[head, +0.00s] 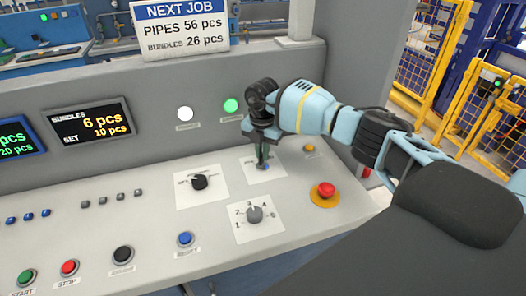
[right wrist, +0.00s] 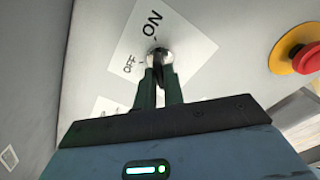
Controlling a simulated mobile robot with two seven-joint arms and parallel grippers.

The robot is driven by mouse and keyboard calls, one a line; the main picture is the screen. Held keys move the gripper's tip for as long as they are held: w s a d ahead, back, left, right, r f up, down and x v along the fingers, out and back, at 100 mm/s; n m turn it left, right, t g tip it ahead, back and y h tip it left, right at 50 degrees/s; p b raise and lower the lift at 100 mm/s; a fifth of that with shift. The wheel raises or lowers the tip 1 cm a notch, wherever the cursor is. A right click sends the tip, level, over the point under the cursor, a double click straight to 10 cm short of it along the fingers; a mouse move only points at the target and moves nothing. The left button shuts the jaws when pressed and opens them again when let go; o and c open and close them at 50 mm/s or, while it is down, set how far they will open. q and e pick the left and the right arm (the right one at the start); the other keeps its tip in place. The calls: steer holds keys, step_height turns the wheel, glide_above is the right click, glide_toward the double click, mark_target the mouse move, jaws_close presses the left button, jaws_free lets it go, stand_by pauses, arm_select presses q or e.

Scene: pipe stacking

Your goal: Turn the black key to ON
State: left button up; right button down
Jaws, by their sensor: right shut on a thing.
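My right gripper (head: 261,163) reaches down from the right onto a white label plate (head: 277,160) on the sloped panel. In the right wrist view its fingers (right wrist: 160,80) are shut on the black key (right wrist: 158,52), which sits in a round metallic switch. The label plate (right wrist: 185,38) carries the printed words ON and OFF beside the switch. The fingers hide most of the key, so I cannot tell exactly which mark it points to. My left gripper is not in view.
A black rotary knob (head: 200,181) is left of the gripper, a grey selector knob (head: 254,214) is in front. A red emergency button (head: 325,189) on a yellow base stands to the right. A green lamp (head: 231,105) and a white lamp (head: 185,113) show on the upright panel.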

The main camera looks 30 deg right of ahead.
stand_by(0.6)
steer(key=c, duration=1.5)
jaws_free()
steer(key=shift+r, duration=3.95)
